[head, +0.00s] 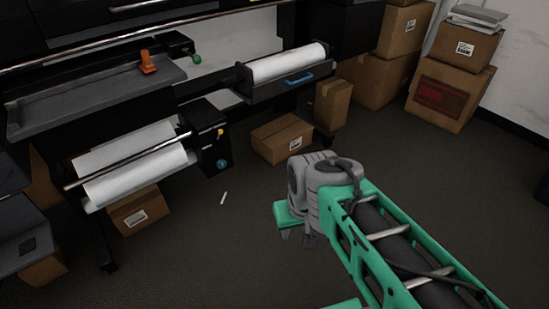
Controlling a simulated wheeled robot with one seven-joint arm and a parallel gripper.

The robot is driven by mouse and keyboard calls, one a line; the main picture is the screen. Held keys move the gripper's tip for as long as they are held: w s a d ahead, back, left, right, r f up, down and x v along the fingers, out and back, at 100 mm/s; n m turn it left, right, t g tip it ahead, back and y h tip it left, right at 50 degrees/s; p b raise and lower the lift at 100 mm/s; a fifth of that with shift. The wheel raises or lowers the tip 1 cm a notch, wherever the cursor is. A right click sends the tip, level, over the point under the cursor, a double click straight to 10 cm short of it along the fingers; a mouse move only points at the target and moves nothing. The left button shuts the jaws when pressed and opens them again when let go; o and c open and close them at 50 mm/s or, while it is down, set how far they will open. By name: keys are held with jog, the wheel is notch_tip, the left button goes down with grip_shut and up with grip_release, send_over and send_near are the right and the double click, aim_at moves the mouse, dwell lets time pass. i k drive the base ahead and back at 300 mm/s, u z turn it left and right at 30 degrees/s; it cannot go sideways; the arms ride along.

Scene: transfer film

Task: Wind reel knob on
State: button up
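A large printer carries a lower take-up reel, a white film roll (140,178) lying along a silver bar (125,161). At its right end is a black drive box (207,145) with a small yellow knob (220,131) high on it and a round teal knob (222,164) low on its face. I cannot tell which of these is the reel knob. My green and grey arm reaches in from the lower right. My gripper (309,241) hangs over the floor, right of and apart from the drive box. It is small and mostly hidden by the arm; its fingers are unclear.
An upper white roll (287,63) sits in a black tray with a blue handle (299,78). An orange clamp (147,62) and a green knob (197,60) are on the printer. Cardboard boxes (282,138) stand below and behind. A small white strip (223,198) lies on open floor.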

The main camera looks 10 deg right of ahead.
aim_at(221, 163)
jog(key=z, duration=0.85)
jog(key=i, duration=1.2)
jog(key=u, duration=1.65)
